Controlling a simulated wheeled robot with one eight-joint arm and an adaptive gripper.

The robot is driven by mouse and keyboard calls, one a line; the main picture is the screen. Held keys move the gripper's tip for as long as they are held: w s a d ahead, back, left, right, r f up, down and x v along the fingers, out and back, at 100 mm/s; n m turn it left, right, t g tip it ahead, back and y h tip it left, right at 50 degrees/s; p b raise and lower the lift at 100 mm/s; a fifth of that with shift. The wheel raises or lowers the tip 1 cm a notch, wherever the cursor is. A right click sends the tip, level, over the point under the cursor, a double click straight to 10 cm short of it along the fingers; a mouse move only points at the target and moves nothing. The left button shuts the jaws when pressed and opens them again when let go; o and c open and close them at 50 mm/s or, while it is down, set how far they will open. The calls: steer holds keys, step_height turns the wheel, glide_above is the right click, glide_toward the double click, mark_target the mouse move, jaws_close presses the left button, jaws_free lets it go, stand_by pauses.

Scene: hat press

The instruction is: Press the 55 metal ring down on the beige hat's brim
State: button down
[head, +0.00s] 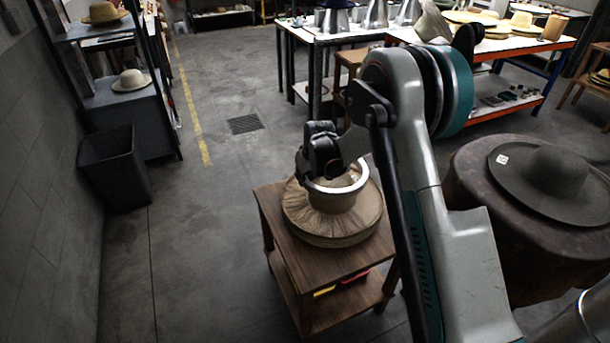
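The beige hat (318,226) lies brim-down on a small wooden table in the head view, its wide brim creased. The metal ring (326,189) shows as a silvery band around the hat's crown. I cannot read a number on the ring.
The small wooden table (272,215) has a lower shelf with red and yellow items. A dark hat (560,182) rests on a round brown stand at right. A black bin (115,165) stands by the left wall. The floor left of the table is clear.

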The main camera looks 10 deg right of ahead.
steer(key=shift+f+b, duration=1.5)
steer(key=shift+f, duration=1.9)
steer(key=shift+f+b, duration=1.35)
steer(key=shift+f, duration=0.4)
steer(key=shift+s+f+b, duration=0.1)
steer(key=shift+f+b, duration=0.6)
stand_by(2.2)
